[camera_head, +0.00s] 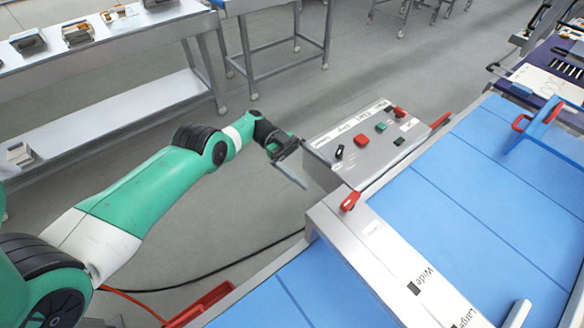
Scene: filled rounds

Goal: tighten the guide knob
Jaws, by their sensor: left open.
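Another red knob (522,122) shows on a blue bracket at the right; I cannot tell from the labels which of the two is the guide knob. My left gripper (297,166) is open and empty, in the air left of the control box. It is apart from the nearer red knob, up and to its left. My right gripper is not in view.
The grey control box (370,158) with red, green and black controls stands just right of my left gripper. Blue conveyor surfaces (480,190) fill the right. A white bench (95,60) with small items is at upper left.

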